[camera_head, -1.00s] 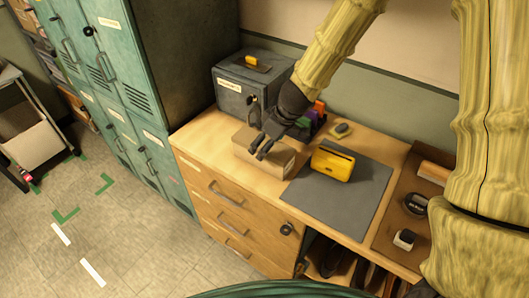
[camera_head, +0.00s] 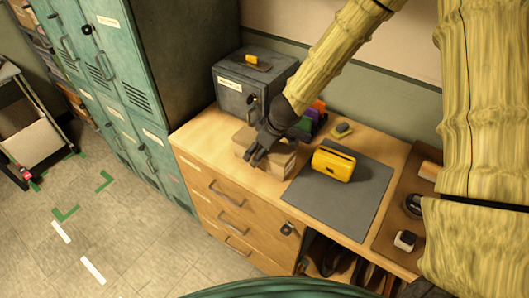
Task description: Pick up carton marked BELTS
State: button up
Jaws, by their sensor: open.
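A small brown cardboard carton (camera_head: 281,164) sits on the wooden cabinet top, in front of the grey metal box. No marking on it can be read from here. My gripper (camera_head: 254,160) is right at the carton, its dark fingers reaching down over the left and middle part of it. The gripper is open. It hides much of the carton, and I cannot tell whether the fingers touch it.
A grey metal box (camera_head: 229,92) with a yellow item on top stands behind. A yellow device (camera_head: 333,163) rests on a grey mat (camera_head: 340,207) to the right. Several coloured items (camera_head: 315,115) stand behind my gripper. Green lockers (camera_head: 115,60) rise at left.

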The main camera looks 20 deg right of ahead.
jog(key=shift+w+a+f, duration=0.1)
jog(key=shift+w, duration=0.05)
jog(key=c, duration=1.1)
